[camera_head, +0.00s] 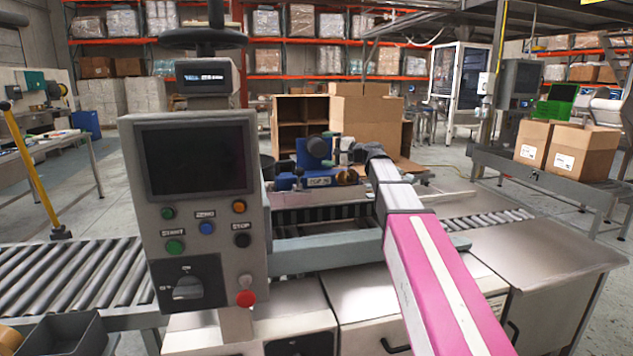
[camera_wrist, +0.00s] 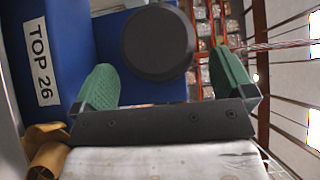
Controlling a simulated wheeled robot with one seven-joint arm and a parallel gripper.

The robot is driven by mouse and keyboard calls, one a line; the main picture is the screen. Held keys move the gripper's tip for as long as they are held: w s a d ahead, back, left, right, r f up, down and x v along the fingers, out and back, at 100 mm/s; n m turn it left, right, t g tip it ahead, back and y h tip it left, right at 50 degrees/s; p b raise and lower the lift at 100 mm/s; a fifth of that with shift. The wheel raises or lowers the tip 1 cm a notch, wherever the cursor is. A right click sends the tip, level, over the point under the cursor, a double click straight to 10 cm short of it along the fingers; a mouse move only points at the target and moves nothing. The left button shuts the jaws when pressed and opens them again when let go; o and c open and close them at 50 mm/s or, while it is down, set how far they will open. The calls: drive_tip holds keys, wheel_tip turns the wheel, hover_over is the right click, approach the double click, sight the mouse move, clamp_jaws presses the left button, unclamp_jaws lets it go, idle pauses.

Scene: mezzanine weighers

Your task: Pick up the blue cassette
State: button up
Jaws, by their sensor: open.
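The blue cassette (camera_head: 286,182) sits in the machine at the middle of the head view, with a white "TOP 26" label on its front. In the wrist view the cassette (camera_wrist: 70,80) fills the left side, its label turned sideways. A round black knob (camera_wrist: 157,42) shows in front of the blue surface. My gripper (camera_wrist: 162,65) has two green finger pads spread apart, one on each side of the knob. I cannot tell whether either pad touches it. In the head view my gripper (camera_head: 331,143) is small and partly hidden beside the cassette's upper part.
A control panel (camera_head: 195,190) with a dark screen stands close at the left front. A brown tape roll (camera_head: 347,177) is at the cassette's right. Roller conveyors (camera_head: 65,280) run to both sides. Open cardboard boxes (camera_head: 365,110) stand behind, and closed boxes (camera_head: 582,150) at the right.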

sight(320, 147)
drive_tip(key=x, duration=0.3)
drive_tip(key=shift+w+a, duration=0.2)
drive_tip(key=shift+w, duration=0.05)
drive_tip(key=c, duration=1.7)
clamp_jaws()
drive_tip(key=shift+r, duration=0.15)
